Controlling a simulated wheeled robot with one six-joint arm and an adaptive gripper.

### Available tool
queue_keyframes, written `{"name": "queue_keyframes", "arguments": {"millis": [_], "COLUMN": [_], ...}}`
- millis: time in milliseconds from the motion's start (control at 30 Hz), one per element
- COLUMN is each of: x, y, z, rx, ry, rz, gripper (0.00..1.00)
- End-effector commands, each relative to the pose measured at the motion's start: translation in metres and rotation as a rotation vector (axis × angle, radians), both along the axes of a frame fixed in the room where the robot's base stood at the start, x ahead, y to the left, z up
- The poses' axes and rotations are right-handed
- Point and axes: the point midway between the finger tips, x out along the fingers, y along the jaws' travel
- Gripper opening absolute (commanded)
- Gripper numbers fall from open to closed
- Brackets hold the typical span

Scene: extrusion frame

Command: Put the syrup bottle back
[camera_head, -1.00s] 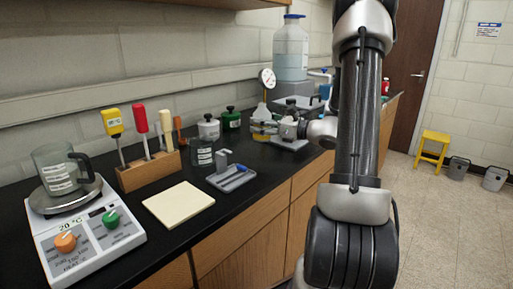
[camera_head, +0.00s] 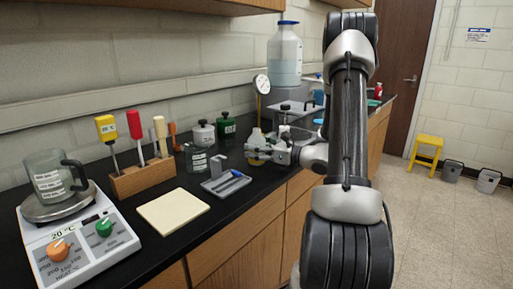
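A small bottle with pale yellow contents and a whitish top (camera_head: 257,141), which looks like the syrup bottle, stands upright at the middle of the black counter. My gripper (camera_head: 260,152) reaches in from the right, with its fingers around the bottle's lower part. It appears shut on the bottle, though the fingers are small and partly hidden. I cannot tell whether the bottle's base touches the counter.
A grey tray with a blue pen (camera_head: 226,184), a dark glass beaker (camera_head: 196,160), a white canister (camera_head: 203,134) and a green bottle (camera_head: 226,125) stand to the left. The beige pad (camera_head: 174,211) is bare.

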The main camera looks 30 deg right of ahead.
Motion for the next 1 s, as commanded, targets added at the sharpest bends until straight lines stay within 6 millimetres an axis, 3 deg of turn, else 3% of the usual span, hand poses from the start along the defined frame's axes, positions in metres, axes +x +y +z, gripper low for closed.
{"name": "queue_keyframes", "arguments": {"millis": [433,800,1000], "x": [-0.005,-0.070,-0.095], "y": [-0.004,-0.047,-0.062], "z": [0.003,0.003,0.003], "rx": [0.001,0.000,0.000], "ry": [0.001,0.000,0.000], "rz": [-0.002,-0.005,-0.002], "gripper": [0.76,0.76,0.76]}}
